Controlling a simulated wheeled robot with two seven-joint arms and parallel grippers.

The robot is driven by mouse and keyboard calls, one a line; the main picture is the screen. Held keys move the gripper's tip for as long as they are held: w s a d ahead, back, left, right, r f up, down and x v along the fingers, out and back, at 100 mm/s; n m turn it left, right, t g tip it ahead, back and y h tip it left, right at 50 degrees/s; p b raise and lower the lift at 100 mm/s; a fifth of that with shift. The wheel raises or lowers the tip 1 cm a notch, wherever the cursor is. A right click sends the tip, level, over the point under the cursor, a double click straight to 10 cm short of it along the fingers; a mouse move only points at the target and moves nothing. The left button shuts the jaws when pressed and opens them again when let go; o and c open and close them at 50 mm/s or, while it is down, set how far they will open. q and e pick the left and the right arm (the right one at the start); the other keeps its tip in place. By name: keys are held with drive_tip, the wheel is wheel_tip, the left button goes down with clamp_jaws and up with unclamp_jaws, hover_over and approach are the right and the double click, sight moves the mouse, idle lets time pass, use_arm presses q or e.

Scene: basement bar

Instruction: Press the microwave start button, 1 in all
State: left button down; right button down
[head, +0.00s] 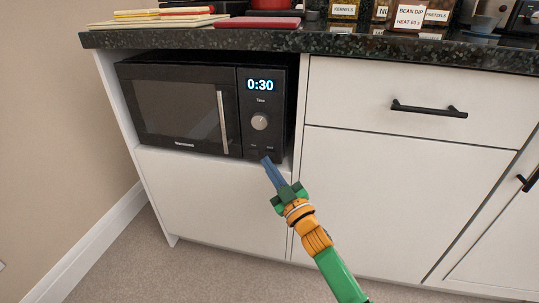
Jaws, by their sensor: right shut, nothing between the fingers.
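A black microwave (178,108) sits in an open niche of the white cabinet, under the dark counter. Its door is shut, with a vertical silver handle. The display (260,85) reads 0:30, with a round knob (260,122) below it. Small buttons (255,148) lie under the knob; the start button is too small to tell apart, and it may be partly hidden. My right gripper (267,160) is shut and empty. Its blue fingertips are at the lower edge of the control panel, just below the buttons; I cannot tell whether they touch. My left gripper is not in view.
The dark stone counter (400,52) overhangs the niche. Labelled jars (418,16), boards (150,22) and a red item stand on it. Drawer and door handles (429,109) stick out at the right. The floor in front is clear.

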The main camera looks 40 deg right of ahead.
idle(0.8)
drive_tip(key=shift+w+d, duration=0.3)
drive_tip(key=shift+d, duration=0.05)
